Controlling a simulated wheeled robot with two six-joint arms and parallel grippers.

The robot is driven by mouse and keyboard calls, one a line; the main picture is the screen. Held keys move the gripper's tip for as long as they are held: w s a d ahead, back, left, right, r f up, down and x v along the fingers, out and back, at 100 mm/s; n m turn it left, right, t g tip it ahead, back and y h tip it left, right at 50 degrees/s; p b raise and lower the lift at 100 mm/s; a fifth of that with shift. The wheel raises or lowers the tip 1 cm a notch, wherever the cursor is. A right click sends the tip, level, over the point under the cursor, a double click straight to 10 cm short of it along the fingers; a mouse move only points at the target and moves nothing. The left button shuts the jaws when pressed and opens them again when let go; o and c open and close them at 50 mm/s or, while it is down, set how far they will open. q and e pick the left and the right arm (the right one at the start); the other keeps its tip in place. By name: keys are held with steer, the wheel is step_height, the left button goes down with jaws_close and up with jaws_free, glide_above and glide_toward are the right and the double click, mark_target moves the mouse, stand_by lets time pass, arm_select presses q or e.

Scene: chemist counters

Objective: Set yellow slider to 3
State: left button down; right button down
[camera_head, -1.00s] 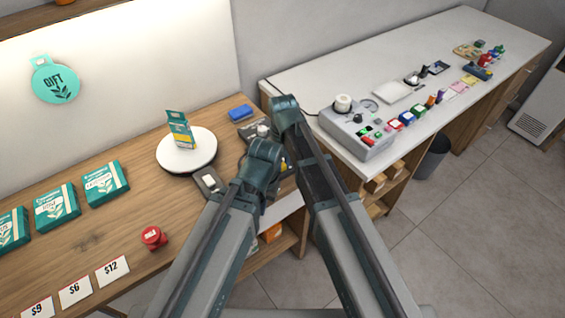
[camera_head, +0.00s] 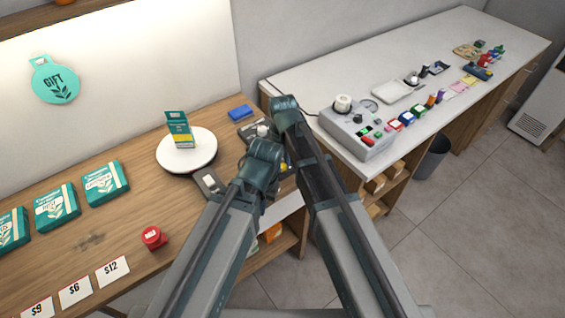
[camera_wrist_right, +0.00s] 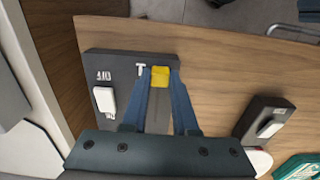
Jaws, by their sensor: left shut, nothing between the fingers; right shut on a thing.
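In the right wrist view, the yellow slider knob (camera_wrist_right: 160,76) sits near the "T" mark on a dark control box (camera_wrist_right: 97,66). A grey slot runs from it toward my wrist. My right gripper (camera_wrist_right: 160,79) is shut on the knob, one blue finger on each side. No number 3 is legible. In the head view the control box (camera_head: 250,131) is largely hidden by my arms, with a bit of yellow showing beside them. My left gripper (camera_head: 262,160) is shut and empty, over the wooden counter's right end; its fingertips are hard to make out.
A white lever switch (camera_wrist_right: 105,100) is on the same box, left of the knob. A round white turntable (camera_head: 170,158) carries a green-yellow carton (camera_head: 180,130). A smaller dark switch box (camera_head: 208,183) is close to my left arm. The white counter (camera_head: 300,85) is at right.

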steer(key=w+a, duration=0.2)
steer(key=w, duration=0.1)
steer(key=w+a, duration=0.1)
steer(key=w, duration=0.1)
steer(key=shift+a, duration=0.3)
steer(key=shift+s, duration=0.1)
steer(key=c, duration=0.7)
jaws_free()
step_height(320, 180, up, 14)
steer(key=p, duration=1.3)
steer(key=shift+f+p, duration=0.1)
steer(key=shift+p, duration=0.3)
